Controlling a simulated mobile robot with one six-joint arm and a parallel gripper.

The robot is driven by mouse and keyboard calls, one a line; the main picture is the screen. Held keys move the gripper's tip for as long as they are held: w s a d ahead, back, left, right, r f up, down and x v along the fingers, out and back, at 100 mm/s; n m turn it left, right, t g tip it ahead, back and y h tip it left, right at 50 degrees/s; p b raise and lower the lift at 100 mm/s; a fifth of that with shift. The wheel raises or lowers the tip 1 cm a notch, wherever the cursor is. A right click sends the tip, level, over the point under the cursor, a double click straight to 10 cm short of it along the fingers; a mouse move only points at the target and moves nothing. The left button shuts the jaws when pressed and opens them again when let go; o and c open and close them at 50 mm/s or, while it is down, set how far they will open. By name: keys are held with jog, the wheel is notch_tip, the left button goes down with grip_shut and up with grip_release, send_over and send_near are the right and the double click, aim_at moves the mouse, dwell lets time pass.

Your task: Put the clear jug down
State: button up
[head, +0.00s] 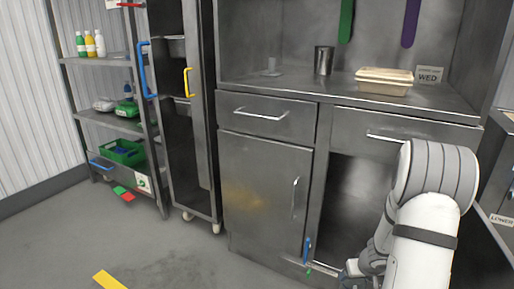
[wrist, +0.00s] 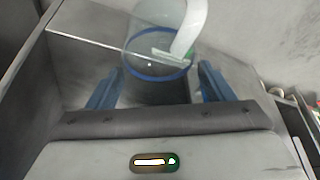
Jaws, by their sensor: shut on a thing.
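The clear jug (wrist: 150,35) shows in the wrist view, see-through with a blue ring and a pale curved handle. My gripper (wrist: 163,66) is shut on it, with one blue finger on each side. In the head view, my white arm reaches down at the right, in front of the open lower cabinet. A blue finger of my gripper (head: 307,250) shows low by that opening. I cannot make out the jug in the head view. Whether its base touches a surface is unclear.
The steel counter (head: 290,87) holds a metal cup (head: 323,60) and a lidded tan container (head: 384,75) beside a WED card (head: 430,74). The open cabinet compartment (head: 355,190) is dark inside. A shelf rack (head: 105,117) and tall open locker (head: 181,110) stand left. Floor at left is mostly clear.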

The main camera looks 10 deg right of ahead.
jog(key=w+a+r+p, duration=0.1)
jog(key=a+r, duration=0.3)
jog(key=a, duration=0.4)
jog(key=w+a+r+n, duration=0.1)
jog(key=w+a+r, duration=0.1)
jog(key=a+r, duration=0.45)
jog(key=w+a+r+p, duration=0.1)
jog(key=a+r, duration=0.1)
jog(key=a, duration=0.7)
notch_tip(320, 180, up, 27)
jog(key=s+p, duration=0.2)
jog(key=p, duration=3.5)
jog(key=shift+s+d+f, duration=0.15)
jog(key=shift+s+d, duration=0.05)
jog(key=shift+d, duration=0.1)
